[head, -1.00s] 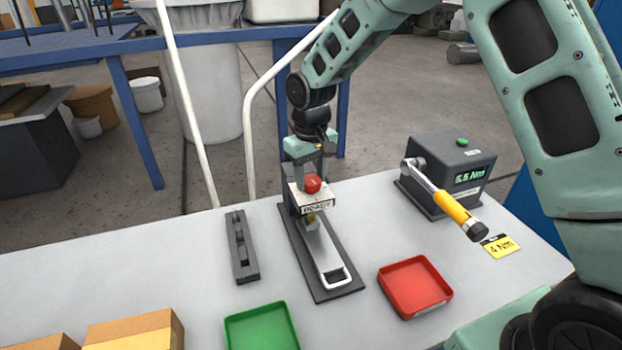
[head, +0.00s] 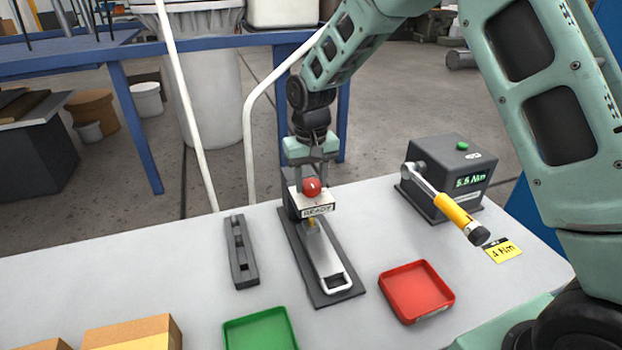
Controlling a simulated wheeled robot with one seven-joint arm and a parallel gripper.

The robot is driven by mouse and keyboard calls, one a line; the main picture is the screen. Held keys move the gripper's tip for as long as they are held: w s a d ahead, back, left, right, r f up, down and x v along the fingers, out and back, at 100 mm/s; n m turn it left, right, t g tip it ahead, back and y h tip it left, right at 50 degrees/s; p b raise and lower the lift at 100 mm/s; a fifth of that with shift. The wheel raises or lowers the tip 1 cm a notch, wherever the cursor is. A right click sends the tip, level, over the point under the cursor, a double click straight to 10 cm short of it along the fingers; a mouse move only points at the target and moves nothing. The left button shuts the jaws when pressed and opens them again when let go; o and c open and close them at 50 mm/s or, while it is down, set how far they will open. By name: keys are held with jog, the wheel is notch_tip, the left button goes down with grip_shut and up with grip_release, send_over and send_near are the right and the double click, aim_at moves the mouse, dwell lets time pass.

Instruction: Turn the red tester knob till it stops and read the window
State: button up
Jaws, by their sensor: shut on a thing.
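The red tester knob (head: 311,187) sits on top of the tester, above a small white window (head: 318,209) that appears to read "READY". A small white mark shows on the knob. My gripper (head: 311,178) points down from above and is shut on the red knob, its fingers at the knob's sides. Below the window, a silver valve (head: 321,250) with a pale handle loop lies along a dark base plate (head: 348,291).
A grey box (head: 445,165) with a green button shows "5.5 Nm", and a yellow-handled wrench (head: 455,209) juts from it near a yellow "4 Nm" card (head: 502,250). A red tray (head: 432,285), green tray (head: 258,330) and dark slotted rack (head: 241,255) surround the tester.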

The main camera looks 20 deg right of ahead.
aim_at(311, 183)
jog(key=o, duration=1)
jog(key=shift+c, duration=0.2)
notch_tip(311, 183, up, 18)
jog(key=b, duration=0.3)
jog(key=shift+f, duration=0.25)
jog(key=s+a+f+n, duration=0.2)
jog(key=s+a+f, duration=0.15)
jog(key=s, duration=0.55)
jog(key=s+a+f+n, duration=0.2)
jog(key=s+a, duration=0.3)
jog(key=s, duration=0.4)
jog(key=s+d+f+n, duration=0.1)
jog(key=s+f+n, duration=0.1)
jog(key=s, duration=0.5)
jog(key=s+d+f+n, duration=0.1)
jog(key=s+f, duration=0.4)
jog(key=s, duration=0.3)
jog(key=shift+s+n+y, duration=0.2)
jog(key=shift+n+y, duration=0.1)
jog(key=shift+n, duration=0.1)
